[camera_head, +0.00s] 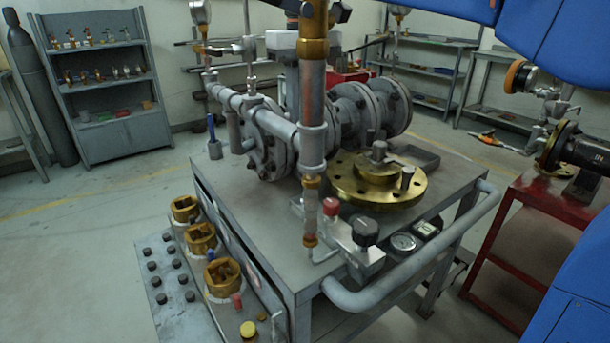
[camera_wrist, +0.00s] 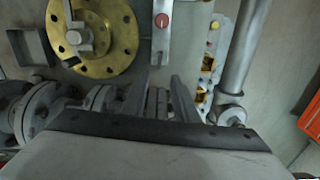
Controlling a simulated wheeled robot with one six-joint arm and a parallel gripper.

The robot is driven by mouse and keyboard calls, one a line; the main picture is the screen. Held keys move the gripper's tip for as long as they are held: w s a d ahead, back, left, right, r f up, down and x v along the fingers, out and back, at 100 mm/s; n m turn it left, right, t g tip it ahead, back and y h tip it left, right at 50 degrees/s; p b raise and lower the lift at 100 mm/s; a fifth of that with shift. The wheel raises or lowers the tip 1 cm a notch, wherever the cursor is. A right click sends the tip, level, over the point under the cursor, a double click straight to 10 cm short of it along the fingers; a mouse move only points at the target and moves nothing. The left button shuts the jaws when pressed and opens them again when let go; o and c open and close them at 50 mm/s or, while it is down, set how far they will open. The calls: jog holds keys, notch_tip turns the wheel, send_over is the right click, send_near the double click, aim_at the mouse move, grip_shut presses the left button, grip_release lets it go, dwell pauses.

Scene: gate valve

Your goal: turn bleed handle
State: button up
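I cannot tell for sure which part is the bleed handle. A small block (camera_head: 366,262) at the cart's front edge carries a red knob (camera_head: 330,206) and a black knob (camera_head: 365,231). A red knob (camera_wrist: 162,20) also shows at the top of the wrist view, beside a brass flange (camera_wrist: 122,30); the flange (camera_head: 345,193) lies flat on the cart in the head view. My gripper (camera_wrist: 162,88) shows its two fingers apart over the cart, with no held object visible between them.
A tall pipe (camera_head: 312,110) rises left of the flange. A grey flanged valve (camera_head: 268,150) stands behind. Brass fittings (camera_head: 222,278) line the cart's left side. A grey rail (camera_head: 430,255) curves around the front. A red table (camera_head: 548,205) stands at the right.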

notch_tip(320, 180, down, 15)
jog(key=shift+r, duration=0.1)
dwell(0.4)
grip_shut()
